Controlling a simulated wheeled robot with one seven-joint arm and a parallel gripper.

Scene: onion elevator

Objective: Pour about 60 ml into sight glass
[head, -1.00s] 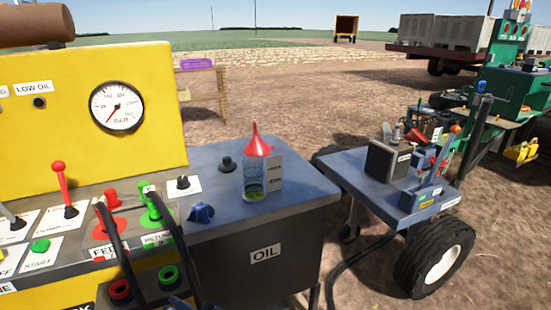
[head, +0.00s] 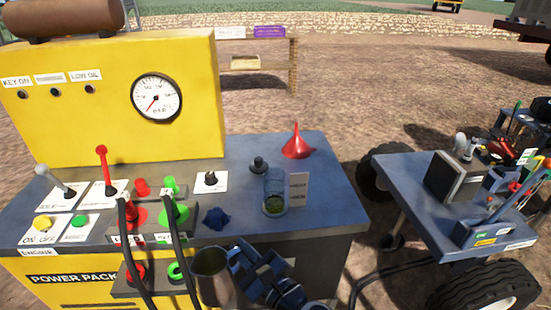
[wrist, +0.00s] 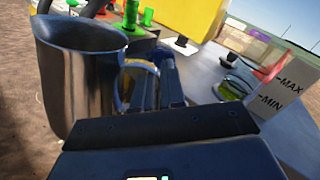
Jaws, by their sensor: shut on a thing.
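The sight glass (head: 274,196) is a clear upright cylinder on the blue-grey oil tank top, with yellow-green liquid low inside. A white MAX/MIN plate (head: 298,188) stands beside it. My gripper (head: 238,262) is shut on the handle of a grey metal jug (head: 211,274), at the front edge of the tank, left of and nearer than the glass. In the wrist view the jug (wrist: 78,80) looks roughly upright, and its handle (wrist: 150,68) runs to the fingers. The jug's contents cannot be made out. The sight glass (wrist: 240,88) is at right, apart from the jug.
A red funnel (head: 297,146) stands on the tank top behind the glass. A black knob (head: 258,164) and a blue cap (head: 215,219) are nearby. Black hoses (head: 178,245) and levers rise at left. A wheeled cart (head: 410,190) stands right.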

